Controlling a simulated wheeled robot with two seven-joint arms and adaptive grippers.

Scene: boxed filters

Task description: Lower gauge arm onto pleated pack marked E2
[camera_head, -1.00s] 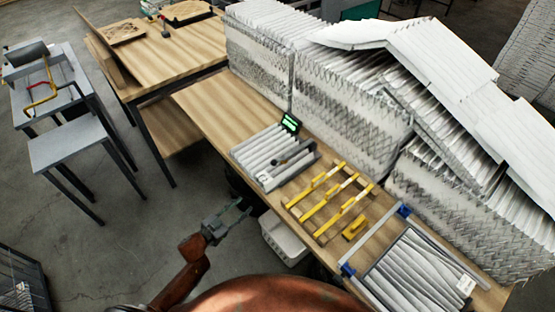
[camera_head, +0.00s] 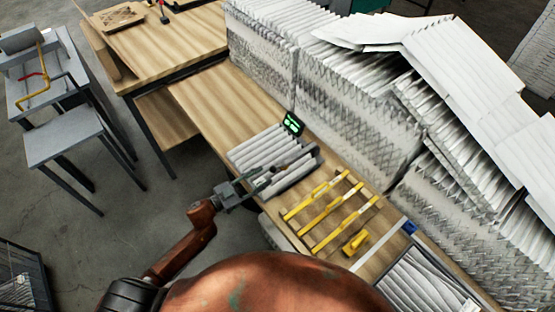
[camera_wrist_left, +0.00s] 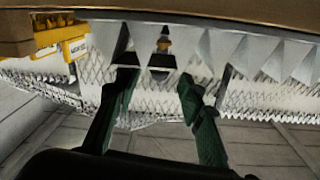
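A white pleated pack (camera_head: 258,146) lies on the bench with a small green-lit display (camera_head: 292,124) at its far corner; no E2 mark is readable. A dark gauge arm (camera_head: 286,168) shows over the pack's near right part; I cannot tell whether it touches the pleats. My left gripper (camera_head: 266,179) is at the pack's near edge. In the left wrist view, its two dark green fingers (camera_wrist_left: 158,82) are apart, with a dark part with a brass-coloured piece (camera_wrist_left: 163,44) beyond and between them. White pleats (camera_wrist_left: 270,52) show to the right. My right gripper is out of view.
A yellow-barred rack (camera_head: 330,212) and a small yellow block (camera_head: 356,242) lie right of the pack. Another pleated pack (camera_head: 418,284) sits in a frame at lower right. Tall filter stacks (camera_head: 350,118) line the bench's back. The bench left of the pack (camera_head: 215,98) is bare.

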